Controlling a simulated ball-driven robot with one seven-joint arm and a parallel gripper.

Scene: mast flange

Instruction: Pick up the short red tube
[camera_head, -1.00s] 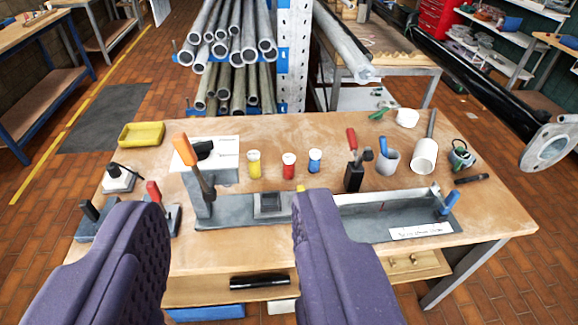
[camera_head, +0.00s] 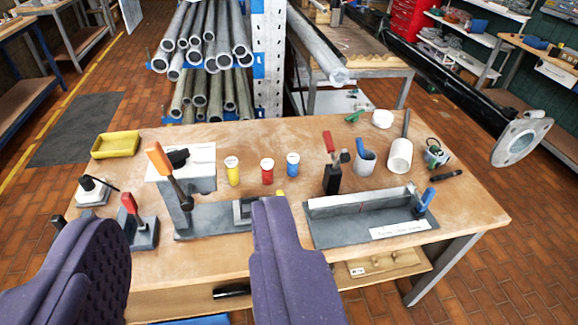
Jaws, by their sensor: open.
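The short red tube (camera_head: 267,172) stands upright on the wooden workbench (camera_head: 460,218), with a pale top. It is between a yellow tube (camera_head: 232,171) on its left and a blue tube (camera_head: 292,164) on its right. My gripper (camera_head: 180,235) is open and empty, its two purple fingers wide apart in the foreground. Nothing hides the red tube.
A grey fixture with an orange-handled clamp (camera_head: 160,165) stands left of the tubes. A grey channel tray (camera_head: 330,232) lies at right front.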

